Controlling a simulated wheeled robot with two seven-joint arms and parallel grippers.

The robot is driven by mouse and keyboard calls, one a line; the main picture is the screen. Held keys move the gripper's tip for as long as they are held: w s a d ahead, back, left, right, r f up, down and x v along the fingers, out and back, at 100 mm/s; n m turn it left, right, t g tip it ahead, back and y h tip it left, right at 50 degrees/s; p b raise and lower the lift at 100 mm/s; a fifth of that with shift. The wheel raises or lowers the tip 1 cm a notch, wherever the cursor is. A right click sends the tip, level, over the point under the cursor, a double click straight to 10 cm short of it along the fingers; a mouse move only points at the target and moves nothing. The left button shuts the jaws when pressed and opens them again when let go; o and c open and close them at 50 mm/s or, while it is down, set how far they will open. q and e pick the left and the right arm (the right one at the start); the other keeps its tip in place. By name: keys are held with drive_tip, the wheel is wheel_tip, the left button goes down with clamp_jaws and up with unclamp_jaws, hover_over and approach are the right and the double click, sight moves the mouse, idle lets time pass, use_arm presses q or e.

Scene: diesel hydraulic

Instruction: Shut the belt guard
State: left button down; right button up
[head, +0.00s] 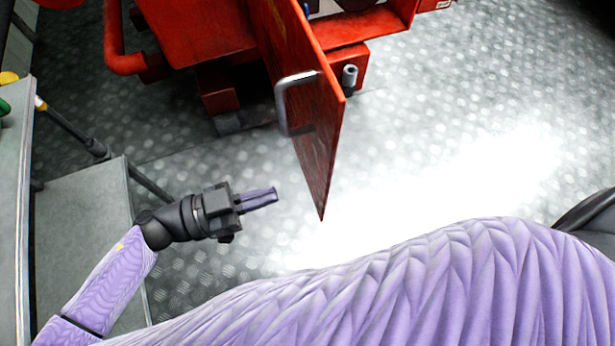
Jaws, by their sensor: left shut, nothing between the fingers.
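The belt guard (315,131) is a red hinged panel on the red machine. It stands swung out toward me, seen nearly edge-on, with a pale metal handle (283,107) on its left face. My left gripper (274,196) is shut and empty. It is to the left of the panel's near lower corner, below the handle in the picture, and apart from both. My right gripper is not in view.
The red machine (205,30) fills the top middle, with a red pipe (113,40) at its left. Grey steps or cabinets (85,225) stand at the left. The metal tread floor (480,120) to the right of the panel is open and brightly lit.

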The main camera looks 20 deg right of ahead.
sight(326, 177)
use_arm(q)
drive_tip(key=d+b, duration=0.1)
drive_tip(key=d, duration=0.6)
drive_tip(key=shift+d, duration=0.35)
drive_tip(key=shift+d, duration=0.1)
